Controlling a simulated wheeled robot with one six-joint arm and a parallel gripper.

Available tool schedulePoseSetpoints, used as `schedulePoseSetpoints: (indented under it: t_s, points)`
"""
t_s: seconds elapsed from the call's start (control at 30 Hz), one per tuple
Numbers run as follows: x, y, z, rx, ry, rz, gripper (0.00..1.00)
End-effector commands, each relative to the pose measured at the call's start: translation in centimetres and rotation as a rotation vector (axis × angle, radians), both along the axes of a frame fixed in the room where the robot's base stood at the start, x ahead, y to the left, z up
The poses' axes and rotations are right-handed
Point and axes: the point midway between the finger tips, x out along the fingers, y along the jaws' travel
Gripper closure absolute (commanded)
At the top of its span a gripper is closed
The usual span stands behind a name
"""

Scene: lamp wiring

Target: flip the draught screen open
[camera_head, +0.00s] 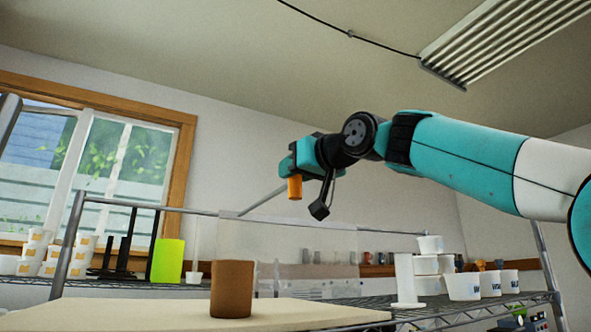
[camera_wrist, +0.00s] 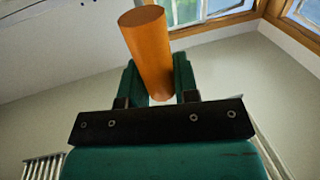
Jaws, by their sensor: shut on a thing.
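My gripper (camera_head: 291,168) is raised in the air, shut on an orange cylinder (camera_head: 294,188). In the wrist view the orange cylinder (camera_wrist: 150,50) stands between the two green fingers and sticks out past them. A clear, see-through panel (camera_head: 290,255), which looks like the draught screen, stands upright behind the pale board. My gripper is above the panel in the picture and appears apart from it. The panel's hinge and lower edge are hard to make out.
A brown cylinder (camera_head: 232,288) stands on the pale board (camera_head: 150,316) in front of the panel. Wire shelving behind holds a lime-green block (camera_head: 167,262), stacked white tubs (camera_head: 463,286) and a white post (camera_head: 405,280). The air around my gripper is clear.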

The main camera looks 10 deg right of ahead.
Motion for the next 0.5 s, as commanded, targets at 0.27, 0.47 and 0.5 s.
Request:
schedulePoseSetpoints:
  t_s: [0.27,0.47,0.5]
  points:
    - [0.1,-0.42,0.11,0.002,-0.002,-0.011,0.46]
    - [0.06,-0.24,0.07,0.001,-0.002,-0.007,0.46]
    - [0.03,-0.25,0.06,0.001,-0.002,-0.007,0.46]
